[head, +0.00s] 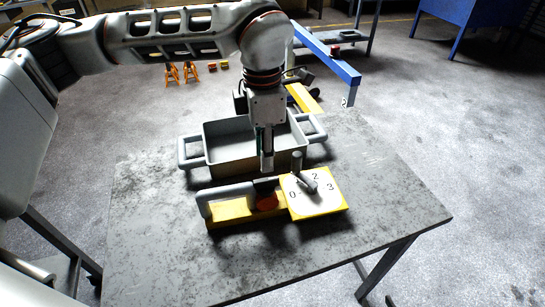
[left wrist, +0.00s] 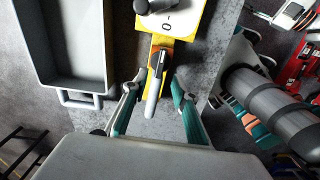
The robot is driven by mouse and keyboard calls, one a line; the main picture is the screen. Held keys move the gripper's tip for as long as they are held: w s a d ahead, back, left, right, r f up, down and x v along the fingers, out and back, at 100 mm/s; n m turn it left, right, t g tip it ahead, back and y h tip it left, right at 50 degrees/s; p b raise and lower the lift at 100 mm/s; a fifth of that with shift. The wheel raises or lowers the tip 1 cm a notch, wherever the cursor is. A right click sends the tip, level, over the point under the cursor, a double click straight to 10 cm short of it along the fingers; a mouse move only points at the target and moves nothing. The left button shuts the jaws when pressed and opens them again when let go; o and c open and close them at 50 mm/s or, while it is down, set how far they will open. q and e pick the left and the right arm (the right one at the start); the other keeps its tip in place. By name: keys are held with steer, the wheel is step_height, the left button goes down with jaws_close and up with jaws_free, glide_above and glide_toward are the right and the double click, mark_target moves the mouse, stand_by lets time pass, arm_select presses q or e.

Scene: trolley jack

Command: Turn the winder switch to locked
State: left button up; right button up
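A yellow-based device (head: 232,211) lies on the table. Its square dial plate (head: 320,204) shows 0, 2 and 3, with a grey crank-like knob (head: 306,182) on it; the 1 is hard to read. Left of the plate are a grey bent lever (head: 222,191) and an orange-red disc (head: 267,202). The lever also shows in the left wrist view (left wrist: 153,92). I cannot tell from any label which part is the winder switch or where locked is. My right gripper is not seen.
A grey tray (head: 219,151) with side handles stands just behind the device. The grey table top (head: 160,250) is bare in front and to the right. A blue-railed frame (head: 328,60) and small orange stands (head: 172,75) are on the floor beyond.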

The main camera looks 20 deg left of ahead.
mark_target(265, 179)
arm_select(q)
steer(key=shift+w+f, duration=0.1)
steer(key=shift+f, duration=3.8)
jaws_close()
